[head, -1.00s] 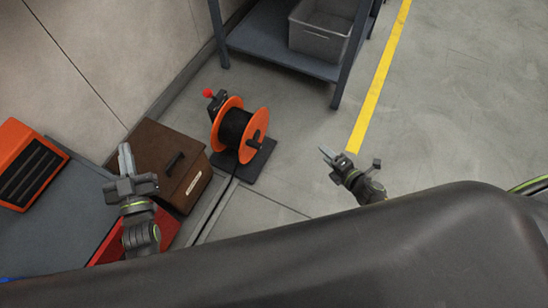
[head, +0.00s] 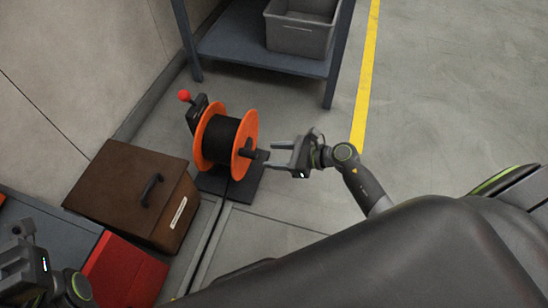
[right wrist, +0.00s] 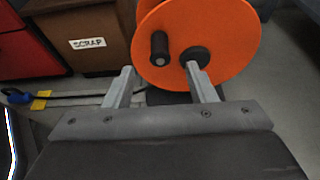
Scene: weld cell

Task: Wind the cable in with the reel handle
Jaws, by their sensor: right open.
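The cable reel (head: 225,140) stands on a dark base plate on the floor, with orange flanges and black cable (head: 222,138) wound between them. Its black reel handle (head: 256,155) sticks out from the near flange, and a red knob (head: 184,96) is at its back. My right gripper (head: 271,155) is open, just right of the handle. In the right wrist view the handle (right wrist: 159,46) shows beyond and between the open fingers (right wrist: 160,70), with the hub by the right finger. My left gripper (head: 22,255) is at the lower left; its jaws are unclear.
A brown box (head: 135,190) with a handle stands left of the reel, beside a red case (head: 122,275). A shelf (head: 262,55) with a grey bin (head: 300,35) is behind. A dark line and a blue plug (right wrist: 18,97) lie on the floor. Floor right is clear.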

